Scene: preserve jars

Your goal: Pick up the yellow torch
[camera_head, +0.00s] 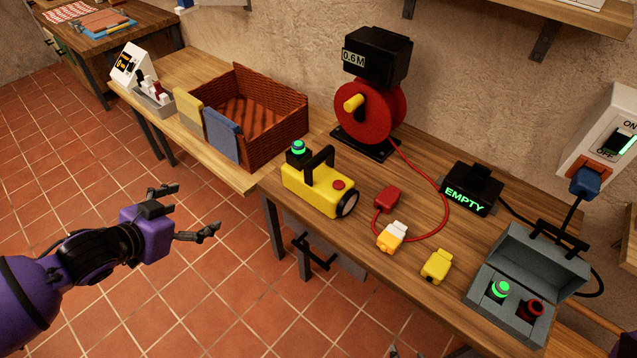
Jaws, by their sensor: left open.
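The yellow torch (312,190) stands upright on the wooden bench near its front edge.
A wicker basket (277,145) with cloths stands left of the torch. A red cable reel (372,110) stands behind it. Right of it lie a red plug (387,197), an orange-white connector (391,237), a small yellow block (436,265) and a grey box (510,300).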

